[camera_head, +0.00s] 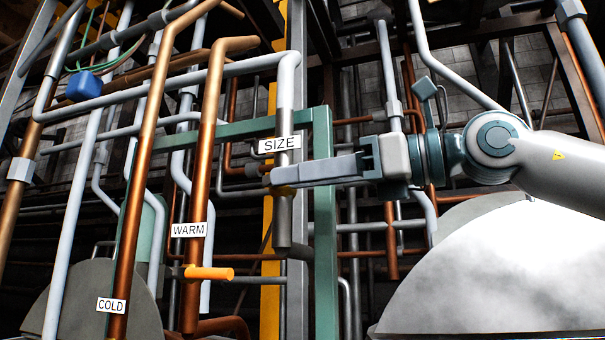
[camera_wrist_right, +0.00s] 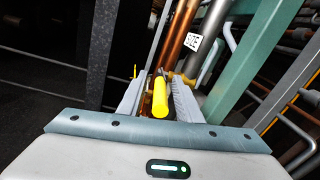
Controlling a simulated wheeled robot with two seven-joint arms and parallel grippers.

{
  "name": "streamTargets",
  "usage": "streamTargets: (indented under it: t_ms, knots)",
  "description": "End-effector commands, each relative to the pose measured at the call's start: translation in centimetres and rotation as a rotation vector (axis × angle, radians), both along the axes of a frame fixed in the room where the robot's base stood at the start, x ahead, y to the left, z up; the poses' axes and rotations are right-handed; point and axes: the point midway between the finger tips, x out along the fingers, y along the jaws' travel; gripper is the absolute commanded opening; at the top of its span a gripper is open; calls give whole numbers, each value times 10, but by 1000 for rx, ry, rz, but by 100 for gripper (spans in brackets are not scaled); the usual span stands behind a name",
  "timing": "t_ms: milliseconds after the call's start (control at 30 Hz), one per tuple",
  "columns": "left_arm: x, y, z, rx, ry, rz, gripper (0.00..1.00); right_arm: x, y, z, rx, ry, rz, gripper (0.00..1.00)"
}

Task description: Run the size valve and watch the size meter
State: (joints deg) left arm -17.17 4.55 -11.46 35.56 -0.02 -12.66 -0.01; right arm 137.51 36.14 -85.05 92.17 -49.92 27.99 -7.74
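The SIZE label (camera_head: 280,144) marks a grey vertical pipe (camera_head: 284,215) in the middle of the head view; the label also shows, tilted, in the wrist view (camera_wrist_right: 193,42). My right gripper (camera_head: 272,181) reaches in from the right and its fingers lie across this pipe below the label. In the wrist view a yellow valve handle (camera_wrist_right: 160,97) lies between the two fingers, with narrow gaps visible beside it. In the head view the fingers mostly hide that handle. No size meter can be made out. My left gripper is not in view.
Copper pipes labelled WARM (camera_head: 188,230) and COLD (camera_head: 111,305) stand left of the SIZE pipe. An orange handle (camera_head: 208,272) sticks out from the WARM pipe. A green frame post (camera_head: 325,235) stands close right of the SIZE pipe. A large pale disc (camera_head: 495,270) fills the lower right.

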Motion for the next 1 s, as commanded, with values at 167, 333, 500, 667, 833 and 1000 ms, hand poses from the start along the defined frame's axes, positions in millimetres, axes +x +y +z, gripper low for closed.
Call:
streamTargets:
  t_ms: [167,333,500,667,833,1000]
  knots:
    - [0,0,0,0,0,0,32,0,0,0,0,0,0,1]
    - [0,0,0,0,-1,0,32,0,0,0,0,0,0,0]
    - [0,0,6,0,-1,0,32,0,1,4,-23,8,0,0]
    - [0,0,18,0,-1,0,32,0,2,10,-91,29,1,0]
    - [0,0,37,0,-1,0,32,1,2,17,-190,62,1,0]
    - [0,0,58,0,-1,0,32,1,4,23,-291,95,1,0]
